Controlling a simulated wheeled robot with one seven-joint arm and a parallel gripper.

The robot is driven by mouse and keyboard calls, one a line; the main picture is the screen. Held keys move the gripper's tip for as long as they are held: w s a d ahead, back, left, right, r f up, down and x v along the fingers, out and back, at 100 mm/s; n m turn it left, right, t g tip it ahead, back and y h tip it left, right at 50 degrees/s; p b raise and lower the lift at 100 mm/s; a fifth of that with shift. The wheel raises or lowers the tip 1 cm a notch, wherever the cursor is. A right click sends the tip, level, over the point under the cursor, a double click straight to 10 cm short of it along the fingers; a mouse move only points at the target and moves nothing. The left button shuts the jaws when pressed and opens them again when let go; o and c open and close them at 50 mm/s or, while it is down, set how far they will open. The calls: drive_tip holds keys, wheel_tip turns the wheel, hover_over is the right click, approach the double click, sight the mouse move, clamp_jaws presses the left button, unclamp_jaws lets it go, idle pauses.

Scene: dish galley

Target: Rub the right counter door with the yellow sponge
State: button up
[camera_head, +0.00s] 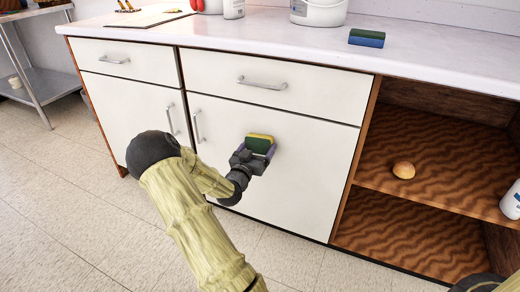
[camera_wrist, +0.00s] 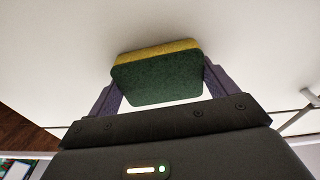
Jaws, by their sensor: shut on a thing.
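The yellow sponge (camera_head: 261,138), with a dark green scouring side, is held between the fingers of my gripper (camera_head: 257,150) in the head view. In the wrist view the sponge (camera_wrist: 158,73) sits between the two purple fingers (camera_wrist: 160,98), green side towards the camera and yellow side towards the white panel. My gripper is in front of the right counter door (camera_head: 310,160), a white panel with a vertical handle (camera_head: 197,125) on its left. The sponge is at or very near the door's face; I cannot tell for sure that it touches.
A drawer (camera_head: 275,82) sits above the door, and a left door (camera_head: 130,110) beside it. Open shelves (camera_head: 440,180) at right hold a bun (camera_head: 404,170) and a white bottle (camera_head: 512,200). A green-blue sponge (camera_head: 367,38) and a white bucket (camera_head: 318,12) stand on the countertop (camera_head: 430,50).

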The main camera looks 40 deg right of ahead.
drive_tip(key=shift+w+a+r, duration=0.1)
drive_tip(key=shift+w+a, duration=0.15)
drive_tip(key=shift+w, duration=0.4)
drive_tip(key=shift+d, duration=0.1)
drive_tip(key=shift+c, duration=0.3)
drive_tip(key=shift+w, duration=0.15)
drive_tip(key=w, duration=0.1)
drive_tip(key=w+a, duration=0.1)
drive_tip(key=shift+w+a, duration=0.25)
drive_tip(key=shift+w, duration=0.1)
drive_tip(key=shift+r+p+v, duration=0.2)
drive_tip(key=shift+p+v, duration=0.1)
drive_tip(key=shift+v, duration=1.2)
drive_tip(key=shift+r+p+v, duration=0.15)
drive_tip(key=shift+p+v, duration=0.15)
drive_tip(key=shift+v, duration=1.2)
drive_tip(key=shift+a+f, duration=0.1)
